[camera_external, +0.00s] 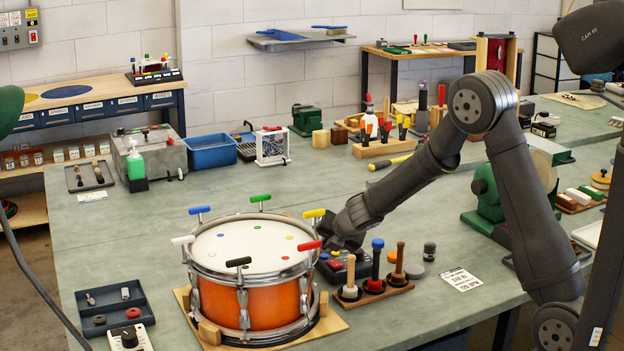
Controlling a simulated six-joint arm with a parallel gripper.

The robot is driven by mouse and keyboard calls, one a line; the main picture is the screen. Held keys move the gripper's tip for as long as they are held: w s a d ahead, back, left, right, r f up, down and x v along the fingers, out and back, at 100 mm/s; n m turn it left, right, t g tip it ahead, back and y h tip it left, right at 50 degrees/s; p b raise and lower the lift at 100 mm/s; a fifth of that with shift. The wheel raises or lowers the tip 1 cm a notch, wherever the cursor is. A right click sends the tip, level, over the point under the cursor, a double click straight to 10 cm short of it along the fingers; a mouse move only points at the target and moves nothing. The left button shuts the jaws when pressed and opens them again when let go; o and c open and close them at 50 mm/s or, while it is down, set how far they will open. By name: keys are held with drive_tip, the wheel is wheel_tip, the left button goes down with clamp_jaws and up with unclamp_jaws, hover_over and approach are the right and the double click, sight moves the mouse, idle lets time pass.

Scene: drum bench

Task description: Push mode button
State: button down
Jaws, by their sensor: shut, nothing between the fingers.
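My gripper (341,250) is low over the bench, just right of the drum's rim, at the small dark device (335,272) with a reddish button or light. The fingers look shut and empty, though they are small and partly hidden. I cannot tell whether they touch the device. The mode button itself cannot be singled out at this size. Another small box (130,338) with a black knob and a red button stands at the front left.
An orange drum (265,302) with coloured T-handles stands on a wooden board left of my gripper. A wooden rack (385,291) with upright handled tools stands close on the right. A grey tray (112,304) lies at the left. The bench between the drum and the back items is clear.

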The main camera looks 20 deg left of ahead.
drive_tip(key=shift+r, duration=2.5)
drive_tip(key=shift+f, duration=0.1)
drive_tip(key=shift+r, duration=2)
drive_tip(key=shift+f, duration=0.1)
drive_tip(key=shift+f, duration=2.85)
drive_tip(key=shift+r, duration=0.5)
